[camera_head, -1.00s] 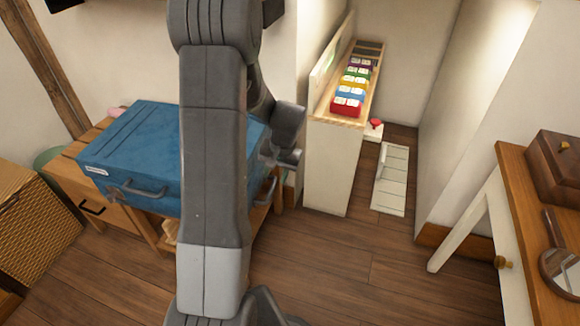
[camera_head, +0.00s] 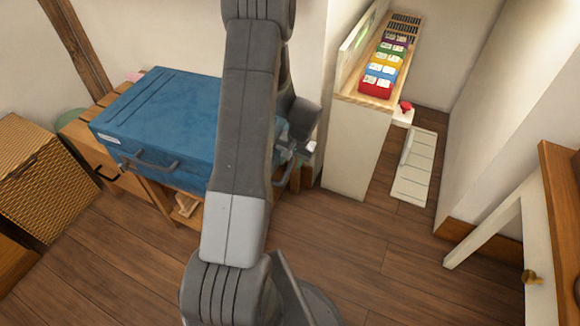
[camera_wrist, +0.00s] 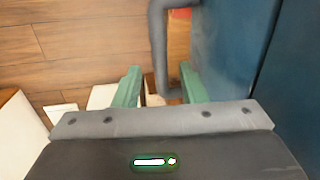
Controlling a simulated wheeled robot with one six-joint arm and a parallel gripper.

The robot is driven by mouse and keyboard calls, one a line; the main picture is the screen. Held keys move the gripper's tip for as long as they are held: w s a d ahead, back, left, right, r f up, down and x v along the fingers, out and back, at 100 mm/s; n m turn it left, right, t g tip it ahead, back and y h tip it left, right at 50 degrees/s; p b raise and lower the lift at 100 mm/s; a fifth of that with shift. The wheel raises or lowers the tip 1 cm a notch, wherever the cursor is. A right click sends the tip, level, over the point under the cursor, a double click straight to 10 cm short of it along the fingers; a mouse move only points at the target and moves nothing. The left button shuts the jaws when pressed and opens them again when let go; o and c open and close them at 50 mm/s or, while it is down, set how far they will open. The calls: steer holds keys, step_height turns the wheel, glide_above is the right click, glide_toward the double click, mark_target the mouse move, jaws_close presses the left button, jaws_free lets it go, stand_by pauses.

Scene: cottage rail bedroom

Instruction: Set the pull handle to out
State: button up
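A blue case (camera_head: 165,125) lies on a wooden stand in the head view. One dark pull handle (camera_head: 150,163) is on its front side, and another (camera_head: 281,178) is on its right end, partly hidden by my arm. In the wrist view, a dark U-shaped handle (camera_wrist: 159,50) stands out from the case's blue side (camera_wrist: 228,50). My gripper (camera_wrist: 158,88) is open, its green fingers on either side of the handle's near end. I cannot tell whether they touch it. In the head view, my gripper (camera_head: 301,150) is beside the case's right end.
A narrow white shelf unit (camera_head: 352,150) with colourful boxes (camera_head: 384,68) stands just right of my gripper. A white slatted panel (camera_head: 415,175) lies on the floor beyond it. A wicker basket (camera_head: 45,185) is at the left, a table (camera_head: 555,200) at the right. The wooden floor between is clear.

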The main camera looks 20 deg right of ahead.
steer(key=shift+w+a+f, duration=0.15)
steer(key=shift+f, duration=1.05)
jaws_close()
steer(key=s+d+b, duration=0.4)
steer(key=s+d, duration=1.1)
steer(key=d, duration=0.1)
steer(key=shift+s, duration=0.35)
jaws_free()
